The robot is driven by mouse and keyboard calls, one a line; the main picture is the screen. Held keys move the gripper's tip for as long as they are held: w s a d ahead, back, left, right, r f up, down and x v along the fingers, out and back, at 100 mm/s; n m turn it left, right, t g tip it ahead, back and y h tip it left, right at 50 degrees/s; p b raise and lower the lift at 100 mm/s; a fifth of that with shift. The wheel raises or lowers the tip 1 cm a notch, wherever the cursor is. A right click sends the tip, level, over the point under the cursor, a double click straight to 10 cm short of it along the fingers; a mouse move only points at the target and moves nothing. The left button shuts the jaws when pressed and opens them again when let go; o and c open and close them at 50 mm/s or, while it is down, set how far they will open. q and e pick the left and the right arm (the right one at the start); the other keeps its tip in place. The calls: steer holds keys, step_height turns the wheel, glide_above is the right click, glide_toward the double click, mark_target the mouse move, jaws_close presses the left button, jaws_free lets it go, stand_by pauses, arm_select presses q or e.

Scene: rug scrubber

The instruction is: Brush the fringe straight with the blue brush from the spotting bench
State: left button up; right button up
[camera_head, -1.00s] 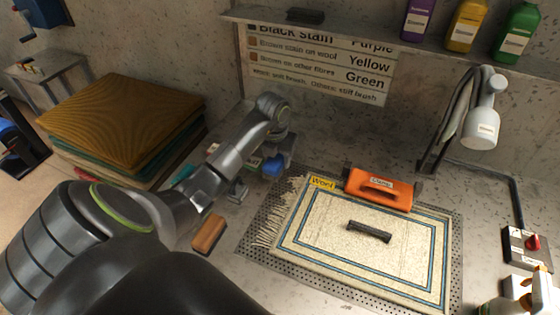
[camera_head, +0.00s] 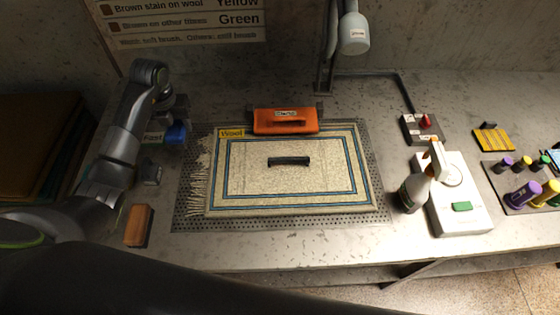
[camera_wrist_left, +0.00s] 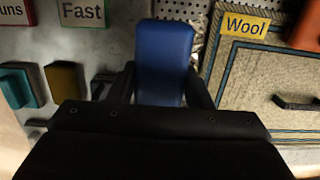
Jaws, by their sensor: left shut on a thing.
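My left gripper (camera_head: 176,118) is shut on the blue brush (camera_head: 176,134) at the back left of the rug. In the left wrist view the blue brush (camera_wrist_left: 163,55) stands between the two dark fingers. I cannot tell whether its underside touches the bench. The cream rug (camera_head: 300,190) with blue border lines lies flat on a perforated plate (camera_head: 280,222). Its pale fringe (camera_head: 199,178) is along the left edge, with strands uneven and skewed. The brush is behind and left of the fringe. My right gripper is not in view.
An orange clamp (camera_head: 285,121) sits on the rug's back edge, by a yellow "Wool" label (camera_head: 232,133). A dark handle (camera_head: 289,161) lies mid-rug. A brown block (camera_head: 139,225) and a small grey piece (camera_head: 151,173) lie left of the fringe. A spray bottle (camera_head: 412,192) stands right.

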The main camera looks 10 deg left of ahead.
arm_select(q)
steer(key=shift+w+d+f+b, duration=0.2)
steer(key=shift+d+f, duration=0.55)
steer(key=shift+f, duration=0.1)
steer(key=shift+w+d+f+b, duration=0.15)
steer(key=shift+d+f+b, duration=0.05)
steer(key=shift+d+f, duration=0.6)
steer(key=shift+w+d+f+b, duration=0.2)
steer(key=shift+d+f, duration=0.55)
steer(key=shift+f, duration=0.1)
